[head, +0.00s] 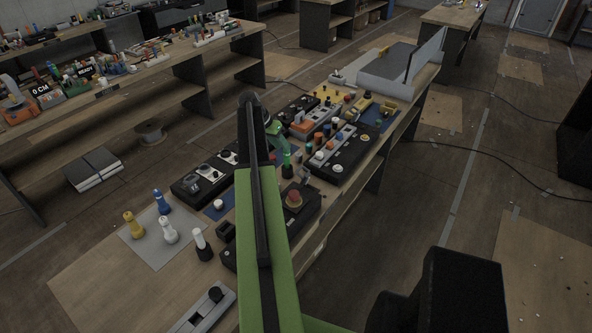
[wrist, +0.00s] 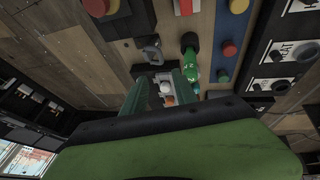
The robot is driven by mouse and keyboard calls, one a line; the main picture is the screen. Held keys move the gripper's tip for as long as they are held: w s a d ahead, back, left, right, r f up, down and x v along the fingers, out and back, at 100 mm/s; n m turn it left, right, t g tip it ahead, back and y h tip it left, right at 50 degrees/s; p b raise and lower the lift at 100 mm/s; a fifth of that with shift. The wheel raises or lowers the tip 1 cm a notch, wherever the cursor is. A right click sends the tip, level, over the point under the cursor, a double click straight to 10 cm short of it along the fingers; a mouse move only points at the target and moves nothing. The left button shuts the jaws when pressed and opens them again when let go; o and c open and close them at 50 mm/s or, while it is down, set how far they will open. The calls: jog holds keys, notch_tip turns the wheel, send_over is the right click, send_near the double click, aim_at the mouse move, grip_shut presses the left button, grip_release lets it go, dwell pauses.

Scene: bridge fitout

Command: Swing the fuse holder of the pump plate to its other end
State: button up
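My gripper (wrist: 160,78) shows in the wrist view as two green fingers standing apart, with a gap between them. A small pale plate (wrist: 158,76) with a white knob and an orange part shows in that gap. I cannot tell whether this is the pump plate or its fuse holder, or whether a finger touches it. Beside it are a green handle-like piece (wrist: 190,64) with a dark top and a grey lever-like part (wrist: 151,49). In the head view my arm hides much of the bench around my gripper (head: 276,132).
A black box with a red button (head: 294,198) stands right of my arm. Panels with coloured knobs (head: 338,150) crowd the bench farther back. Yellow (head: 133,226), blue and white peg-like pieces stand at the left on a grey mat (head: 150,248). The bench's near left corner is bare.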

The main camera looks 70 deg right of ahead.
jog(key=b, duration=1.3)
send_near(301, 176)
jog(key=d+f, duration=0.5)
jog(key=f, duration=0.1)
jog(key=shift+p, duration=0.35)
jog(key=shift+c, duration=0.2)
grip_shut()
